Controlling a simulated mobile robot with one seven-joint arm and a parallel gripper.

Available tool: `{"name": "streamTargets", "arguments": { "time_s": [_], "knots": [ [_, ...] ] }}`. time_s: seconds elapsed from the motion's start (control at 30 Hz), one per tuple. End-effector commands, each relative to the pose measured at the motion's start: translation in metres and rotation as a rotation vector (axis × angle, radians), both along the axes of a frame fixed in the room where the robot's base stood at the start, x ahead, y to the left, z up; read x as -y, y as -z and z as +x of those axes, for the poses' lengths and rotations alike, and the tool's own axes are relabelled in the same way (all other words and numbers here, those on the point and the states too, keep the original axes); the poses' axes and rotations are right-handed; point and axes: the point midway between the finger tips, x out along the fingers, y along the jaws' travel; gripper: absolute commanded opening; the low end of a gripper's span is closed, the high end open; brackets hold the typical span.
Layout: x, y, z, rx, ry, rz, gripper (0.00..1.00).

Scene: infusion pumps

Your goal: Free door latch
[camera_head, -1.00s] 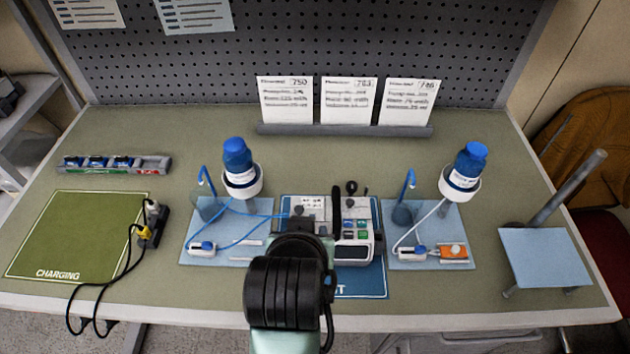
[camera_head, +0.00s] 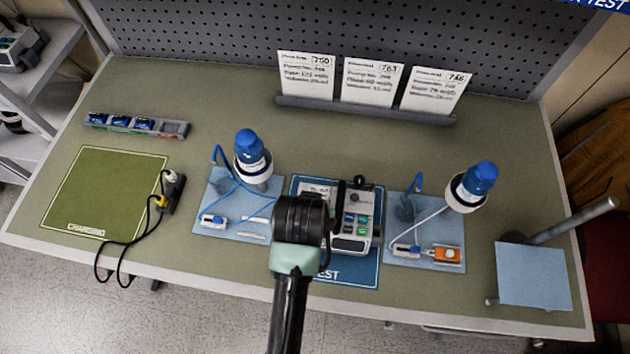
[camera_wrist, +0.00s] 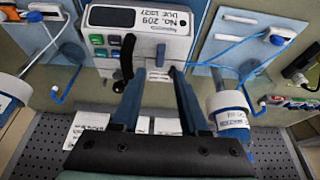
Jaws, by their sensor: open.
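The infusion pump (camera_head: 356,226) stands on the blue TEST mat (camera_head: 366,275) at the middle of the bench, its left part behind my arm. In the wrist view the pump (camera_wrist: 110,20) shows a label "No. 209", coloured buttons and a black lever (camera_wrist: 127,60). A small grey-blue tab (camera_wrist: 160,54) sticks out beside the lever; I cannot tell which of the two is the door latch. My gripper (camera_wrist: 158,72) is open, its fingertips close to the pump on either side of the tab. Nothing is visibly held, and contact cannot be judged.
Light-blue mats with a left bottle (camera_head: 252,158) and a right bottle (camera_head: 472,186), tubing and clamps flank the pump. Cards (camera_head: 372,82) stand behind. The green charging mat (camera_head: 100,190) and black cable (camera_head: 140,240) lie left; a tilted post (camera_head: 575,220) stands right.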

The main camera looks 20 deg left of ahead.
Motion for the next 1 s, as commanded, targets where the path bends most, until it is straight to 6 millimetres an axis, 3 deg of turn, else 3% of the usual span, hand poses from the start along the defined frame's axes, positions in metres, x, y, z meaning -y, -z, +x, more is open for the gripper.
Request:
{"name": "streamTargets", "arguments": {
  "time_s": [0.2, 0.4, 0.83, 1.0],
  "knots": [
    [-0.004, 0.032, 0.013, -0.001, 0.0, 0.0, 0.44],
    [-0.006, 0.05, 0.02, 0.0, 0.0, 0.0, 0.44],
    [-0.007, 0.057, 0.023, 0.002, 0.0, 0.001, 0.44],
    [-0.007, 0.057, 0.023, 0.001, 0.0, 0.0, 0.13]
  ]
}}
